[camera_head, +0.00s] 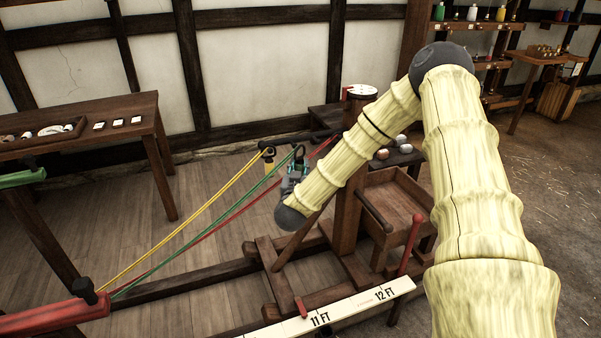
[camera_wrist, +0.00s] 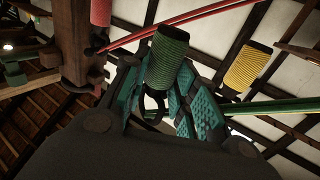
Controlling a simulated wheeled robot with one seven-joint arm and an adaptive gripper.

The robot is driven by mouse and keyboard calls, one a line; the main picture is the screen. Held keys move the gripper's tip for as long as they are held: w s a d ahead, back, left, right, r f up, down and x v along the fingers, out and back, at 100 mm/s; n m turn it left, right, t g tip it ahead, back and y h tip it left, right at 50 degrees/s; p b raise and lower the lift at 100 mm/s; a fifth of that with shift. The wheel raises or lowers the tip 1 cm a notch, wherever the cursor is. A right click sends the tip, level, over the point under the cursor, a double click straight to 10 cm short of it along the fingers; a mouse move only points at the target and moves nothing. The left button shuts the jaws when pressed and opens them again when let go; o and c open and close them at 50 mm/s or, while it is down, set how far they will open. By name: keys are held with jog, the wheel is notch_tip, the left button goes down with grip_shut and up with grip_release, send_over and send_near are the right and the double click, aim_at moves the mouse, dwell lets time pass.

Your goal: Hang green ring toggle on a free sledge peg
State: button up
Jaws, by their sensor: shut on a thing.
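The green ring toggle (camera_wrist: 167,60) stands between the teal finger pads of my gripper (camera_wrist: 172,98) in the wrist view, with a dark ring at its lower end. My gripper (camera_head: 294,168) is shut on it, and the green rope (camera_head: 215,228) runs from there down to the lower left in the head view. The wooden sledge (camera_head: 347,185) has a dark bar with pegs (camera_head: 283,143) at its head, just by my gripper. The yellow toggle (camera_head: 269,162) hangs left of my gripper. The red toggle (camera_wrist: 100,12) is beside the sledge post in the wrist view. My arm hides part of the bar.
Yellow (camera_head: 185,222) and red ropes run beside the green one to a red beam (camera_head: 50,318) at lower left. A table (camera_head: 80,118) with small items stands at the left wall. A measuring board (camera_head: 335,312) lies in front of the sledge, near a red lever (camera_head: 412,245).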

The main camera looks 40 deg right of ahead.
jog(key=w+d+f+b, duration=0.1)
jog(key=w+b, duration=0.1)
jog(key=w, duration=0.4)
jog(key=shift+w+d, duration=0.2)
jog(key=shift+d, duration=0.05)
dwell(0.7)
jog(key=shift+f, duration=0.15)
dwell(0.6)
jog(key=o, duration=1.1)
jog(key=v, duration=1.2)
jog(key=shift+f, duration=0.1)
